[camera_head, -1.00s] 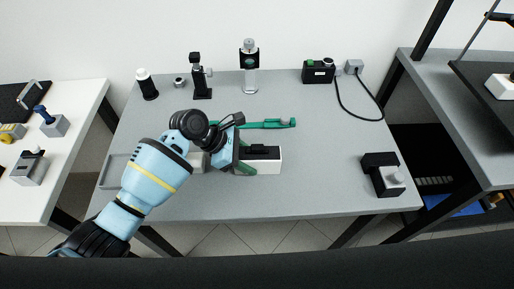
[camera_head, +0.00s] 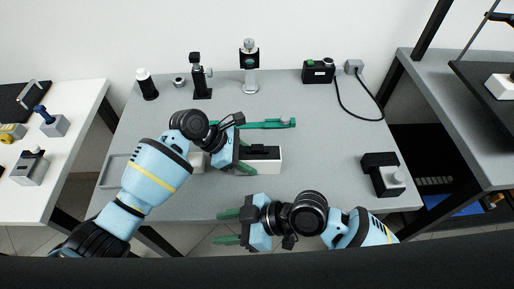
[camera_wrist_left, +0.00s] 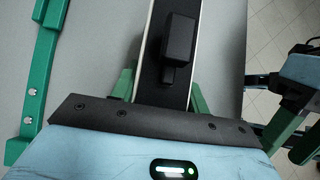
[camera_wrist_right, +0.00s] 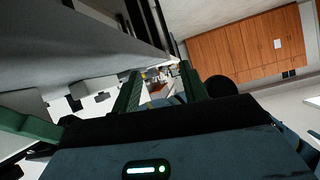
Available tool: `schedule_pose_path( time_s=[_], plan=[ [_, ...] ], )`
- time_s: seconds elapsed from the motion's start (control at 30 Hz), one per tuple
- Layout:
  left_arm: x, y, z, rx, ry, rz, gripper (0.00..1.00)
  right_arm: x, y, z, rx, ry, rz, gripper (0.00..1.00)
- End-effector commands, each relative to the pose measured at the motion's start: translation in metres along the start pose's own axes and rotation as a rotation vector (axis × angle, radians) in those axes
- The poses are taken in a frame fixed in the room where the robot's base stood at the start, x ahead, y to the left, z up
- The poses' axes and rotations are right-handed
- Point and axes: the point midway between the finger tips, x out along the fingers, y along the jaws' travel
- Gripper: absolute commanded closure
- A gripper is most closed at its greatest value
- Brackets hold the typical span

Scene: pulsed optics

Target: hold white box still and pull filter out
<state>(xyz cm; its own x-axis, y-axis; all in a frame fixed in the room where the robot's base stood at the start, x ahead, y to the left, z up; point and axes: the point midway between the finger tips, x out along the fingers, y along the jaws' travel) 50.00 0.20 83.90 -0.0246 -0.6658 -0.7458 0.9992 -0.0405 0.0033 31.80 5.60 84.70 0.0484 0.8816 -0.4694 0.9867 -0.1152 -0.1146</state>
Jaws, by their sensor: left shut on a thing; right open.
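The white box (camera_head: 265,168) stands near the front middle of the grey table, with a black top. A black block, apparently the filter (camera_head: 262,149), sits on that top; it also shows in the left wrist view (camera_wrist_left: 179,45). My left gripper (camera_head: 249,155) is shut on the white box, its green fingers on either side of the box's end, partly hidden by the hand. My right gripper (camera_head: 226,228) is open and empty at the table's front edge, in front of the box and pointing left. In the right wrist view nothing is between its fingers (camera_wrist_right: 160,85).
A green bar-like fixture (camera_head: 267,124) lies behind the box. A grey tray (camera_head: 113,171) lies at the left, and a black device with a light knob (camera_head: 383,175) at the right. Upright optics (camera_head: 249,70) line the back. The table between box and right device is clear.

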Motion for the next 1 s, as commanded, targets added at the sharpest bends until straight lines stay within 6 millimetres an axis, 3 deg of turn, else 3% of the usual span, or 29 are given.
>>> schedule_pose_path(
  time_s=[0.27,0.63,0.8,1.0],
  plan=[
    [0.004,-0.003,-0.005,-0.006,0.008,-0.009,0.96,-0.054,0.06,0.017,0.051,-0.324,-0.025,0.56],
    [0.004,-0.003,-0.006,-0.006,0.008,-0.01,0.96,-0.167,0.122,0.011,0.197,-0.738,0.033,0.56],
    [0.005,-0.003,-0.006,-0.006,0.009,-0.01,0.96,-0.173,0.15,-0.05,0.041,-0.707,0.034,0.56],
    [0.005,-0.003,-0.006,-0.007,0.009,-0.01,0.96,-0.183,0.167,-0.1,-0.084,-0.693,0.036,0.56]
  ],
)
